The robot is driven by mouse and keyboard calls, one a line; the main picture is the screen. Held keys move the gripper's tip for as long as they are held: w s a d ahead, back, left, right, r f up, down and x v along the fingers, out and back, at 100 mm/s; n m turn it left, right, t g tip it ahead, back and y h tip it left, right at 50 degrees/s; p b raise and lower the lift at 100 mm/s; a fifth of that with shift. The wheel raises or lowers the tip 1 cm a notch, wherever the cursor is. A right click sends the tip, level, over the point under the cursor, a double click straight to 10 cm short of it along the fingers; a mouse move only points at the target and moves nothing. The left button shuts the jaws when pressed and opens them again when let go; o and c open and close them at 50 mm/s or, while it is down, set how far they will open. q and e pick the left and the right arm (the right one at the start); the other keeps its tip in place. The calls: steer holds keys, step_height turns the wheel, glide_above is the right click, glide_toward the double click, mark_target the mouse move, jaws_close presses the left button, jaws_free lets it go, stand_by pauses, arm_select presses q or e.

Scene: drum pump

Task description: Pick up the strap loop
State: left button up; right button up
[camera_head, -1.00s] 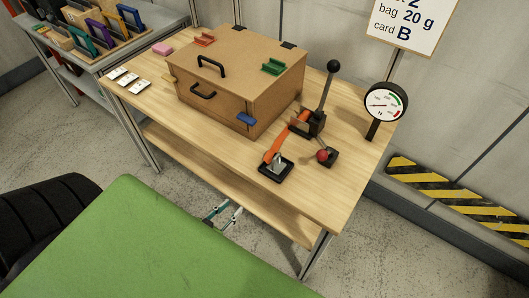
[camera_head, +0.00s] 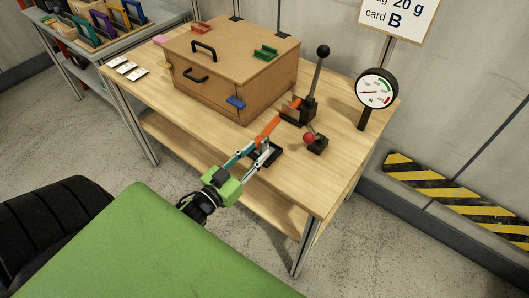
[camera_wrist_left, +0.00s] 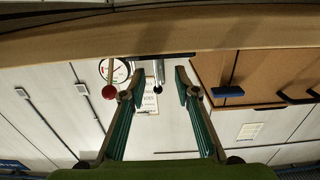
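The orange strap (camera_head: 268,129) runs along the table from the black lever device to the front edge, where my left gripper (camera_head: 261,149) is. The gripper's fingers reach the strap's front end and partly cover it and the small black plate (camera_head: 278,154) there. The loop itself cannot be made out. In the left wrist view the two teal fingers (camera_wrist_left: 158,90) are spread apart, with nothing clearly held between them. The strap is not clear in that view. My right gripper is not in view.
The brown box (camera_head: 215,88) with handles and coloured clips stands left of the strap. The black lever (camera_head: 317,78), a red-knobbed device (camera_head: 313,142) and a round gauge (camera_head: 376,88) stand to the right. The table's front right is clear.

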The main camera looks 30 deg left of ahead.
mark_target(260, 149)
arm_select(q)
steer(key=w+b, duration=0.1)
steer(key=w, duration=0.3)
steer(key=shift+d+f+b, duration=0.1)
steer(key=shift+f+b, duration=0.1)
steer(key=shift+b, duration=0.15)
steer(key=shift+w, duration=0.45)
steer(key=shift+r, duration=0.1)
jaws_close()
